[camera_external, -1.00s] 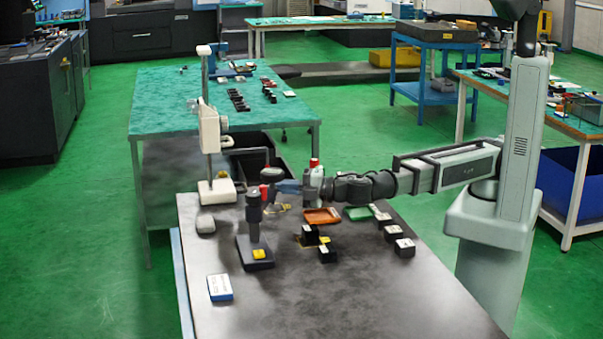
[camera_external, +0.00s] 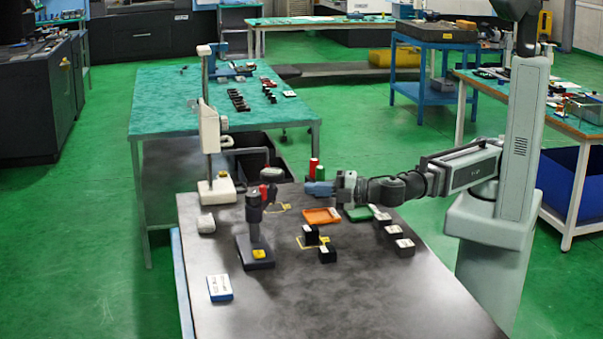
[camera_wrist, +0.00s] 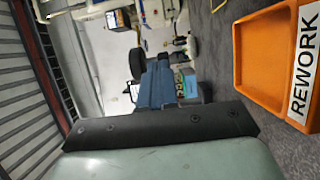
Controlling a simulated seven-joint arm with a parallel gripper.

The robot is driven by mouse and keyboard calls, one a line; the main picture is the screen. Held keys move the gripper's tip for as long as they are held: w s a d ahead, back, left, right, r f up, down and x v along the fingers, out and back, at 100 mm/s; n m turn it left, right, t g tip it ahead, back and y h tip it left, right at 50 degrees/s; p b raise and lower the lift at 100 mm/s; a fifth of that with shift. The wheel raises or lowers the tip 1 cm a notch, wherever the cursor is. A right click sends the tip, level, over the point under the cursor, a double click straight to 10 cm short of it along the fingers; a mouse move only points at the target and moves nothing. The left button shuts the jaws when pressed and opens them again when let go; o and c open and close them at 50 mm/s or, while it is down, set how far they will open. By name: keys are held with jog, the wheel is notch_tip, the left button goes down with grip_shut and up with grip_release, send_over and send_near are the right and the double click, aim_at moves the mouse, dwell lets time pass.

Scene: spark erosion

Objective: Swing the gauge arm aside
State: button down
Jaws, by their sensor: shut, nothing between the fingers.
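The white gauge stand (camera_external: 208,135) rises at the table's back left corner. A thin dark gauge arm (camera_external: 246,151) reaches right from its column and bends down to a grey and red head (camera_external: 270,176). In the wrist view, pale stand-like parts show near the top, but I cannot tell the arm clearly. My gripper (camera_external: 307,188) points left, to the right of the head and apart from it. Its blue-grey fingers also show in the wrist view (camera_wrist: 156,84); they are shut and empty.
A dark post stand (camera_external: 254,228) with a yellow piece stands in front of the gauge head. An orange REWORK tray (camera_external: 322,216) lies just in front of my gripper. Black blocks (camera_external: 327,254) lie nearer.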

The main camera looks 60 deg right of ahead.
jog(key=shift+v, duration=2.55)
